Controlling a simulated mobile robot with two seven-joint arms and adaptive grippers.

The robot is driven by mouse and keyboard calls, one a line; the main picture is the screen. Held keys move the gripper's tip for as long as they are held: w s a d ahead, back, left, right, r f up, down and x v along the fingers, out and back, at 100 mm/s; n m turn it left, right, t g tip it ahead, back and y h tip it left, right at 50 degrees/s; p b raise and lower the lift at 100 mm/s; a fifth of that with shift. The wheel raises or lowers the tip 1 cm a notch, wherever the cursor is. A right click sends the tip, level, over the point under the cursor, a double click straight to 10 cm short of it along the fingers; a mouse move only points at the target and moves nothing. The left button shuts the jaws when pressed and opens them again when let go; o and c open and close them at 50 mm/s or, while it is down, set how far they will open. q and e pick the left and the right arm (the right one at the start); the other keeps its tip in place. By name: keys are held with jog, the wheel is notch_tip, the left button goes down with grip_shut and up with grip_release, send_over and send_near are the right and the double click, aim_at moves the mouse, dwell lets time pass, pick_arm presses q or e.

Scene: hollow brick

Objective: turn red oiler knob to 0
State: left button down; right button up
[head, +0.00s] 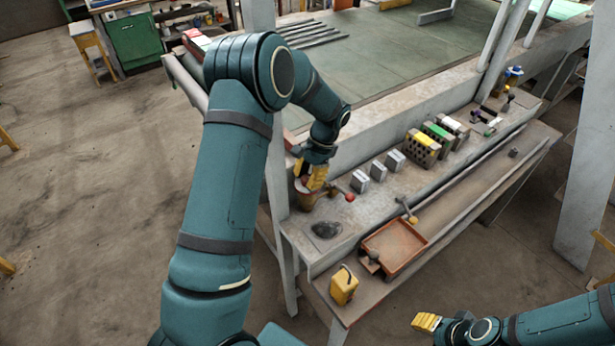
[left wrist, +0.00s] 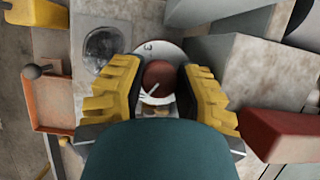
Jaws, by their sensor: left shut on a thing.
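The red oiler knob (left wrist: 158,76) is round and brownish red, on a pale dial plate (left wrist: 173,50) in the left wrist view. A small figure is on the plate's upper edge, too small to read surely. A thin white line on the knob slants toward the lower left. My left gripper (left wrist: 158,88) has its yellow fingers on either side of the knob, shut on it. In the head view my left gripper (head: 312,182) points down at the bench's near left end, over a reddish cup-like part (head: 305,198). My right gripper (head: 426,322) is at the lower right, away from the bench; its opening is unclear.
Right of my left gripper is a lever with a red ball (head: 350,197). Grey blocks (head: 378,171) and hollow bricks (head: 423,149) line the bench. A rust-coloured tray (head: 370,243) and yellow can (head: 343,288) are on the front shelf. Floor at left is mostly clear.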

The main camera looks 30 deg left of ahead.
pick_arm(q)
jog(key=shift+s+f+n, duration=0.1)
jog(key=shift+f+n, duration=0.05)
jog(key=shift+n, duration=0.25)
jog(key=c, duration=0.6)
grip_release()
jog(key=shift+w+r, duration=0.2)
jog(key=shift+r, duration=0.1)
jog(key=shift+w+r, duration=0.1)
jog(key=shift+r, duration=0.15)
jog(key=v, duration=0.5)
jog(key=shift+w+r, duration=0.15)
jog(key=shift+r, duration=0.05)
jog(key=shift+v, duration=0.75)
jog(key=shift+d, duration=0.1)
